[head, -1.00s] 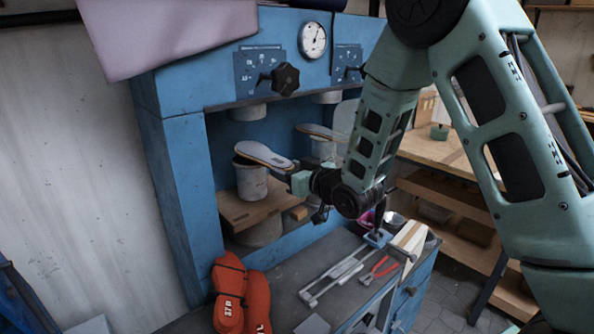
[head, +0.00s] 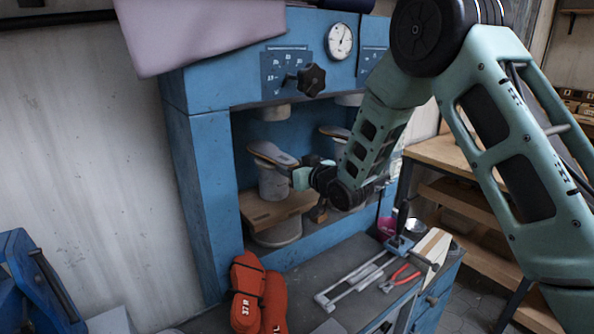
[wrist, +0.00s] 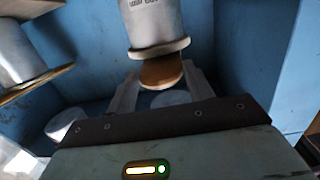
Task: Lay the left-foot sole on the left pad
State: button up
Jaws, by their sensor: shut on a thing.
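The left-foot sole (head: 272,153), tan with a pale rim, lies over the top of the left pad (head: 272,183), a pale cylinder inside the blue press. It looks roughly centred there, but I cannot tell if it rests fully on the pad. My gripper (head: 294,170) is shut on the sole's near end, just right of the pad. In the wrist view, which looks upside down, the sole's brown end (wrist: 162,73) is between my two fingers, against the pad (wrist: 155,22). A second sole (head: 335,132) lies on the right pad, partly hidden by my arm.
The blue press frame (head: 200,190) and its upper stamps (head: 270,112) close in the space around the pad. Red pliers (head: 400,278) and a metal frame tool (head: 350,283) lie to the right.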

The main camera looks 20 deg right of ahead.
jog(key=shift+f+b, duration=0.3)
jog(key=shift+b, duration=0.1)
dwell(0.8)
jog(key=o, duration=0.9)
jog(key=shift+o, duration=0.2)
jog(key=f+b+v, duration=0.1)
jog(key=b+v, duration=0.1)
jog(key=v, duration=0.6)
jog(key=shift+b, duration=0.3)
dwell(1.0)
